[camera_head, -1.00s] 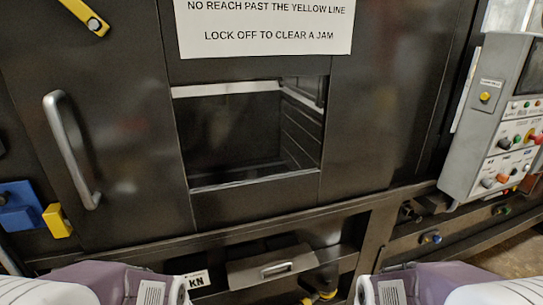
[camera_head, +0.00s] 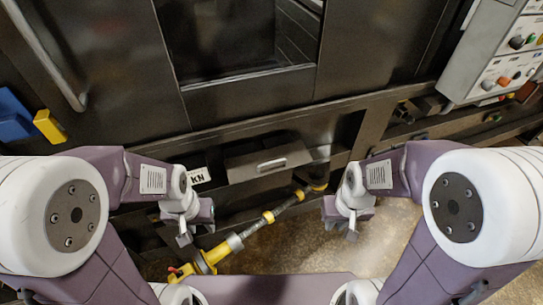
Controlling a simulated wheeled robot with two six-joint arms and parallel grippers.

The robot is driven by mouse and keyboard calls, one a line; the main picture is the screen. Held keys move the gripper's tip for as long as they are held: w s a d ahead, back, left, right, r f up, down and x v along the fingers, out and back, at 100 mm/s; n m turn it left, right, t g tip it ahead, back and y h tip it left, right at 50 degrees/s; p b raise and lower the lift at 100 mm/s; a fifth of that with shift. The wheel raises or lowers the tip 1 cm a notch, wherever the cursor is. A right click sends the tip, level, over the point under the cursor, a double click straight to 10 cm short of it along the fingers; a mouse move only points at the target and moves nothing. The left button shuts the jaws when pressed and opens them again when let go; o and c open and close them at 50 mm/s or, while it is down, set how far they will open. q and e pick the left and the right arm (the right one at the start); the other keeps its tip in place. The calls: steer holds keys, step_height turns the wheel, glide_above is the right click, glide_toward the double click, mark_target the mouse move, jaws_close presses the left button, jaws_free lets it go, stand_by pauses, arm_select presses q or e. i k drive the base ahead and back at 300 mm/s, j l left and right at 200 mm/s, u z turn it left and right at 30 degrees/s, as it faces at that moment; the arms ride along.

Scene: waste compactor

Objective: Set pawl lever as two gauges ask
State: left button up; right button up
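My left gripper (camera_head: 194,230) hangs below the front of the black machine, left of centre, pointing down. My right gripper (camera_head: 347,226) hangs at a similar height right of centre. Neither appears to hold anything, but I cannot tell how far apart their fingers are. A yellow, grey and black rod (camera_head: 268,219) runs slanting between the grippers, from low left up to the machine's underside; I cannot tell if it is the pawl lever. A white label reading "KN" (camera_head: 198,176) sits beside a black drawer-like panel with a handle (camera_head: 271,164). No gauge dial is visible.
The machine's open chamber (camera_head: 235,40) is above. A door handle (camera_head: 48,55), a blue block (camera_head: 14,115) and a yellow block (camera_head: 49,126) are at left. A grey control box (camera_head: 497,62) stands at right. Bare floor (camera_head: 300,250) shows below.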

mark_target(175, 272)
steer(key=k+j+u, duration=0.1)
steer(key=u, duration=1.5)
